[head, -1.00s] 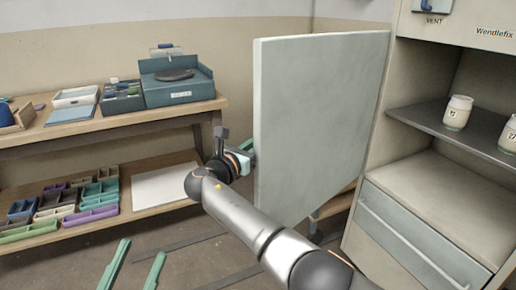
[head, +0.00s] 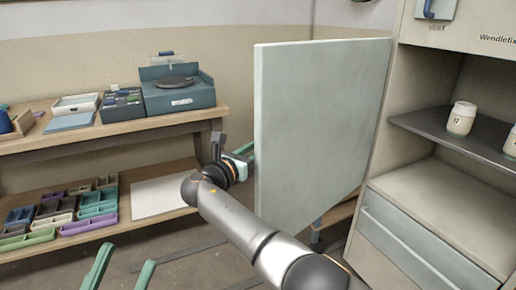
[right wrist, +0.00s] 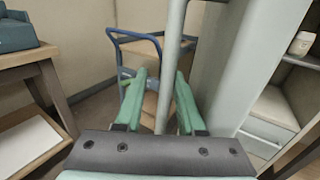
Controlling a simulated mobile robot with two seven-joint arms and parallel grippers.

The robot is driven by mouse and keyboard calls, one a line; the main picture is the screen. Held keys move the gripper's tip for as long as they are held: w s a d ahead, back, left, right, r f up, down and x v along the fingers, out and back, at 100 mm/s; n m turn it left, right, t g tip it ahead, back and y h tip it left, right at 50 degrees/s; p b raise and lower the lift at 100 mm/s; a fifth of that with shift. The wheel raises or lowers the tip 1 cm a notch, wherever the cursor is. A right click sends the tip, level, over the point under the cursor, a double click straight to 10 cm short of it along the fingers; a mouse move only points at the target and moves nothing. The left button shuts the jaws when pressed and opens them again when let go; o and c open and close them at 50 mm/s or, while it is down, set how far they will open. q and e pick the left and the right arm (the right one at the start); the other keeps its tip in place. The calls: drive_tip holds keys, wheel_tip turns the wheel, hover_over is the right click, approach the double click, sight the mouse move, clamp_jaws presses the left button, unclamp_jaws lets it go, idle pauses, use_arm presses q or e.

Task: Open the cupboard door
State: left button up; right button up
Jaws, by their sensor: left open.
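The cupboard door (head: 318,130) is a pale grey-green panel standing wide open, out from the cupboard (head: 425,190) on the right. My right arm reaches up from the lower right to the door's free edge, with the right gripper (head: 246,154) beside that edge and partly hidden by the door and wrist. In the right wrist view its green fingers (right wrist: 161,76) are apart, with a pale upright bar (right wrist: 171,50), seemingly the door handle, between them. A gap shows beside the left finger. My left gripper (head: 124,262) is open and empty at the bottom left.
A wooden bench (head: 130,127) with trays and a blue device (head: 178,95) stands at the left. White jars (head: 461,118) stand on the cupboard's dark shelf, above a drawer (head: 410,245). A blue-handled cart (right wrist: 118,40) is behind the door.

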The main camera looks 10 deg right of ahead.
drive_tip(key=shift+w+r+t, duration=0.3)
drive_tip(key=shift+w+r, duration=0.15)
use_arm(q)
drive_tip(key=w+f+n+g+y+p, duration=0.1)
drive_tip(key=w+f+n+y+p, duration=0.1)
drive_tip(key=w+f+n+y, duration=0.3)
drive_tip(key=shift+w+a+f+g+y, duration=0.35)
drive_tip(key=shift+f+y, duration=0.35)
drive_tip(key=shift+f, duration=1.25)
use_arm(e)
drive_tip(key=v, duration=1.3)
drive_tip(key=shift+s+f, duration=0.15)
drive_tip(key=shift+s, duration=0.05)
